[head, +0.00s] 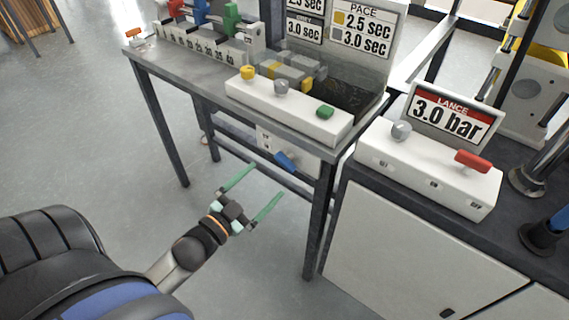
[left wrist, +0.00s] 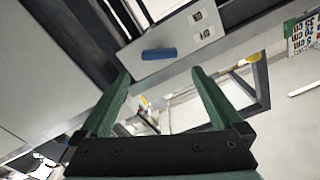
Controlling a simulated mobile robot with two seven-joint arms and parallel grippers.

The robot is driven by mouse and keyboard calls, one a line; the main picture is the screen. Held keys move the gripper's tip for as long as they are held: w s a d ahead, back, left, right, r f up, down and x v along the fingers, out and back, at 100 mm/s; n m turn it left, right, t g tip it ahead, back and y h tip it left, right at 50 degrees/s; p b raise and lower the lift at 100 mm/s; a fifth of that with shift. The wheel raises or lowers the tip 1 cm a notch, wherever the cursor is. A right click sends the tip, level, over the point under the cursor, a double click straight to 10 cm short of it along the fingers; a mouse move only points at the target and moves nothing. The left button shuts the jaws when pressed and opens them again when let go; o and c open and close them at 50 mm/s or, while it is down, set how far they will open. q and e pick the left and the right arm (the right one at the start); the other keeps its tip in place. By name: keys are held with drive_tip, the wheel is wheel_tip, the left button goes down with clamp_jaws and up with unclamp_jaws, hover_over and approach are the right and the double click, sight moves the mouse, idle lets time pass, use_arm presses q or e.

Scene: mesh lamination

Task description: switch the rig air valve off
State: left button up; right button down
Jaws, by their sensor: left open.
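The valve with a blue handle (head: 284,161) is on a pale box (head: 262,140) under the front edge of the workbench; no label on it is readable. In the left wrist view the blue handle (left wrist: 159,54) lies lengthwise across the picture on the box's pale face, beyond the fingertips. My left gripper (head: 266,181) is open and empty, its two green fingers pointing up toward the valve. In the left wrist view its fingertips (left wrist: 160,75) are spread on either side of the handle's line, apparently short of it. My right gripper is not in view.
The grey workbench (head: 185,75) carries a white button box (head: 300,113) with yellow, grey and green knobs. A dark bench leg (head: 319,220) stands right of the valve. A white box (head: 430,175) with a red handle (head: 472,161) sits on the cabinet at right. Open floor lies left.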

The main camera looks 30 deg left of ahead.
sight(283, 164)
use_arm(q)
drive_tip(key=w, duration=0.7)
drive_tip(key=shift+d, duration=0.3)
drive_tip(key=shift+w+b, duration=0.3)
drive_tip(key=shift+w, duration=0.45)
